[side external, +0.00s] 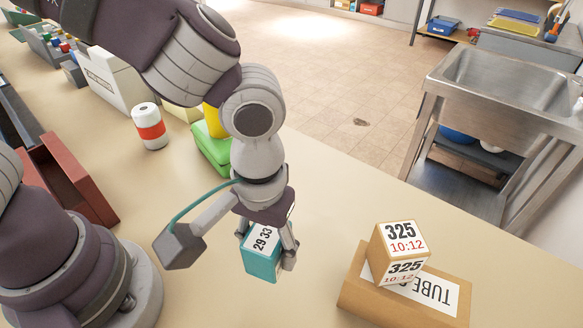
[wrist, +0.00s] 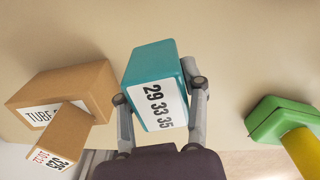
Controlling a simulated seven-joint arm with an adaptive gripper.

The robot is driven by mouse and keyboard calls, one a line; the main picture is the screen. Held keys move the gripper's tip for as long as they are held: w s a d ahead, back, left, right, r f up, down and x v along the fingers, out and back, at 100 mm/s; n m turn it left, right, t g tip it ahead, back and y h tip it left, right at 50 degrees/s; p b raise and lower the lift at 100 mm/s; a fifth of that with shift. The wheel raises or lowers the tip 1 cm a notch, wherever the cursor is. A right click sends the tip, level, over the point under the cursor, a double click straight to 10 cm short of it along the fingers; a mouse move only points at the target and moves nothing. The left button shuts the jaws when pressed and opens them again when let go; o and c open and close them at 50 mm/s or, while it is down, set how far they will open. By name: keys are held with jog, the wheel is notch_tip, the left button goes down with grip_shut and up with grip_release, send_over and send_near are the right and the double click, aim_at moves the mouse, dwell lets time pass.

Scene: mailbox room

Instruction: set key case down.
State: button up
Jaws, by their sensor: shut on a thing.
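The key case is most likely the teal box (side external: 262,258) with a white label reading "29 33" in the side external view. In the wrist view the teal box (wrist: 150,62) shows its label with "29 33 35". My gripper (side external: 268,250) is shut on it, one finger on each side; the fingers also show in the wrist view (wrist: 160,98). The box hangs below my wrist, over or near the beige counter (side external: 330,205). I cannot tell whether its underside touches the counter.
A cardboard box labelled "TUBE" (side external: 447,300) lies at right with a smaller "325" box (side external: 392,250) on top. A green case (side external: 209,150), a red-white can (side external: 149,127) and a red-brown tray (side external: 80,178) stand behind and left. The counter between the teal box and cardboard box is clear.

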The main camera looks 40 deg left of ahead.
jog(key=s+d+m, duration=0.1)
jog(key=s, duration=0.1)
jog(key=s+d+m, duration=0.1)
jog(key=s+d, duration=0.1)
jog(key=s+d+m, duration=0.1)
jog(key=shift+s+d+f, duration=0.2)
jog(key=shift+s+f, duration=0.1)
jog(key=shift+s, duration=0.1)
notch_tip(320, 180, down, 8)
jog(key=shift+r, duration=0.15)
jog(key=o, duration=1.2)
